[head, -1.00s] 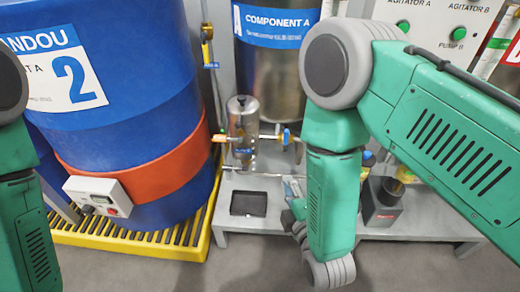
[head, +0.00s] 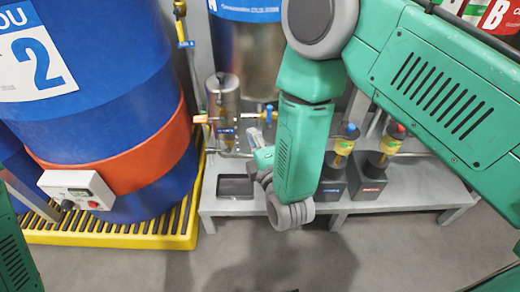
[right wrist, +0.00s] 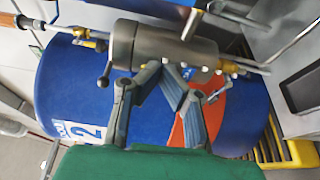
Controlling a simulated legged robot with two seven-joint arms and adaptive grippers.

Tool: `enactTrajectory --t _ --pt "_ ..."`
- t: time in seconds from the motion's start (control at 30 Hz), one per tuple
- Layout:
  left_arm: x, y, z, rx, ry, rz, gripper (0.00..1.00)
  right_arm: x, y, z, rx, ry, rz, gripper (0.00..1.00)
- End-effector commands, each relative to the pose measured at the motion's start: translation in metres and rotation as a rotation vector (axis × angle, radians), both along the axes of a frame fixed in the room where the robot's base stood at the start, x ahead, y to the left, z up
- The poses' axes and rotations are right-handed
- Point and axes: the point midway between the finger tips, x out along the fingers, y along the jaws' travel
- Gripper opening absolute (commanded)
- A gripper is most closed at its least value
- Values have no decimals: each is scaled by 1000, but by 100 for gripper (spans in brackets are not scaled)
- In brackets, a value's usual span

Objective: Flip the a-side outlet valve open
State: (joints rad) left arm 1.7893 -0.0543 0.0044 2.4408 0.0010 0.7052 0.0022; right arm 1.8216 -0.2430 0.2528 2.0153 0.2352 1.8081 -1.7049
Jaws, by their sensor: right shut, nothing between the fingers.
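A small blue-handled valve (head: 268,114) stands on the piping below the Component A tank (head: 243,55). An orange handle (head: 200,119) sticks out left of a metal cylinder (head: 223,100) on the bench. I cannot tell for certain which is the a-side outlet valve. My right gripper (head: 259,142) is just below and in front of the blue handle in the head view, partly hidden by my arm. In the right wrist view its fingers (right wrist: 166,72) are shut and empty, overlapping the cylinder's (right wrist: 160,45) lower edge; contact is unclear. My left gripper is out of view.
A blue drum (head: 90,130) with an orange band stands left on a yellow grated pallet (head: 120,232). The low bench (head: 225,208) carries a black tray (head: 236,187) and two dark pump-like units (head: 370,170). The floor in front is clear.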

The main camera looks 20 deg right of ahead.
Motion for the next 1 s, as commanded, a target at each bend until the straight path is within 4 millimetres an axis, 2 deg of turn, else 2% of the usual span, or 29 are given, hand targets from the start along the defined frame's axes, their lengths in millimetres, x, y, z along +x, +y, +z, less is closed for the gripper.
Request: enactTrajectory --t 0.03,0.17,0.23,0.43,1.0 --pt "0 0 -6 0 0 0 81 12 -1 -1 2 -6 -3 0" --pt "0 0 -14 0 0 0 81 36 -3 -2 2 -4 -4 0" --pt "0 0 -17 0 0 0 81 37 -16 -2 0 -1 -5 0" --pt "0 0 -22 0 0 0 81 43 -32 0 -1 0 -1 0" --pt "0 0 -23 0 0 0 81 47 -38 1 10 -4 0 0"
